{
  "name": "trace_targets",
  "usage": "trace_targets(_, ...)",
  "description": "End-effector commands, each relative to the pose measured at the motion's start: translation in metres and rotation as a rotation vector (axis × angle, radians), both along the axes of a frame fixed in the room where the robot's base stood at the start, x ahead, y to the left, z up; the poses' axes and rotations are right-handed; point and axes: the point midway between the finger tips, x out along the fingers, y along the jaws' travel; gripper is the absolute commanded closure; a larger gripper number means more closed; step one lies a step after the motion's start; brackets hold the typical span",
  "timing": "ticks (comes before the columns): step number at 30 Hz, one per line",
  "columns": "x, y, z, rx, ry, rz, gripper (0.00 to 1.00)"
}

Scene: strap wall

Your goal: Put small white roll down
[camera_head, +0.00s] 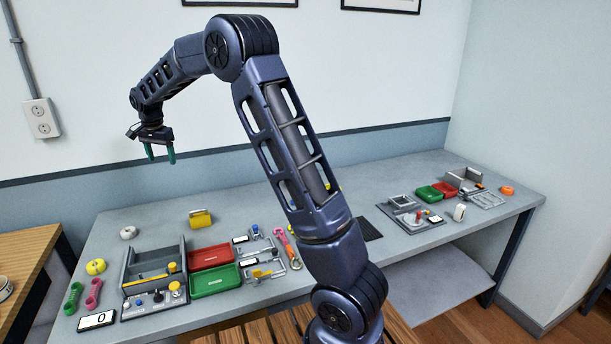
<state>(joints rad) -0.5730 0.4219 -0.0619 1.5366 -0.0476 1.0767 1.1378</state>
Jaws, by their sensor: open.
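A small white roll (129,232) sits on the grey table (110,252) near its back left. My gripper (160,157) is raised well above the back left of the table, with its two green fingers pointing down. The fingers are apart with nothing between them. The gripper appears above and slightly right of the roll and does not touch it.
A yellow roll (96,267), a grey holder (154,284), a red tray (211,257), a green tray (214,281) and a yellow block (201,218) stand around. A white upright piece (459,212) stands at right. The table's back left has free room.

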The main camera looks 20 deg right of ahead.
Motion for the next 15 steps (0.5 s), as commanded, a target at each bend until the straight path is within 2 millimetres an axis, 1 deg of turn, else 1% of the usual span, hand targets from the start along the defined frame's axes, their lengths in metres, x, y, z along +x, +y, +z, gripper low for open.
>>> trace_targets(1, -0.007, -0.020, 0.014, 0.005, -0.008, 0.011, 0.29)
trace_targets(5, -0.028, -0.064, 0.041, 0.013, -0.024, 0.057, 0.29)
trace_targets(6, -0.035, -0.078, 0.049, 0.014, -0.030, 0.071, 0.29)
trace_targets(11, -0.068, -0.129, 0.075, 0.018, -0.053, 0.128, 0.29)
trace_targets(12, -0.077, -0.142, 0.081, 0.018, -0.059, 0.142, 0.29)
trace_targets(14, -0.091, -0.159, 0.088, 0.017, -0.068, 0.163, 0.29)
trace_targets(15, -0.101, -0.171, 0.093, 0.017, -0.075, 0.177, 0.29)
